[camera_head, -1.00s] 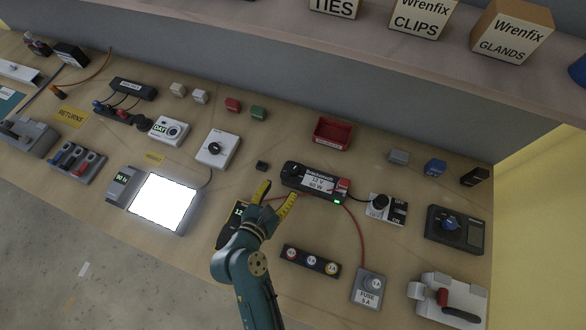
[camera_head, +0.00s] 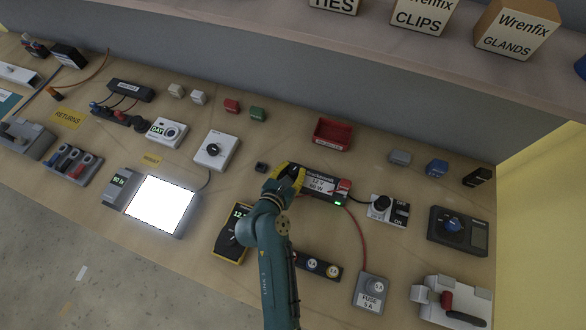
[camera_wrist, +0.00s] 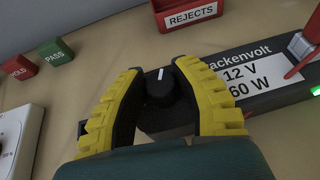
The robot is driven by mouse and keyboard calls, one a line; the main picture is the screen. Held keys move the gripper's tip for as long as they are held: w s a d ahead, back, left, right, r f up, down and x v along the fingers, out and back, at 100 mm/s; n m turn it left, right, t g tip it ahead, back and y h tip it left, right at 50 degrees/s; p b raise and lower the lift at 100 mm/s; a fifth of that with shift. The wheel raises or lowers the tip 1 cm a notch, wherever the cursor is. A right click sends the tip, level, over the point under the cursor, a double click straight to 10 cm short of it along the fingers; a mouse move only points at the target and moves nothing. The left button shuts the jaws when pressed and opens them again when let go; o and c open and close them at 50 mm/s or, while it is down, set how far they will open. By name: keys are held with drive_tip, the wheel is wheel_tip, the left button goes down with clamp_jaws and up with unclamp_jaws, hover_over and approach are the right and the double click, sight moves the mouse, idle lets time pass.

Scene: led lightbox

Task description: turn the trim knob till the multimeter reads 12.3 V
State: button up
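The trim knob (camera_wrist: 159,88) is a small black knob with a white pointer line, on the left end of the black power supply (camera_head: 325,191) labelled 12 V 60 W. In the wrist view my gripper (camera_wrist: 163,84) is open, its yellow ridged fingers on either side of the knob, with a visible gap at least on the left. In the head view my gripper (camera_head: 290,174) covers the supply's left end and hides the knob. The yellow-and-black multimeter (camera_head: 233,232) lies left of my arm. Its display begins with 12; the rest is hidden or too small to read.
A red REJECTS bin (camera_head: 332,134) stands behind the supply. A small black block (camera_head: 261,167) lies just left of my gripper. A white dial box (camera_head: 215,150) is farther left, and a switch box (camera_head: 388,209) is to the right. A fuse box (camera_head: 371,292) stands in front.

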clamp_jaws()
drive_tip(key=shift+a, duration=0.1)
drive_tip(key=shift+f+m+h, duration=0.1)
drive_tip(key=shift+m+h, duration=0.3)
drive_tip(key=shift+m+g+h, duration=0.5)
drive_tip(key=o, duration=0.7)
unclamp_jaws()
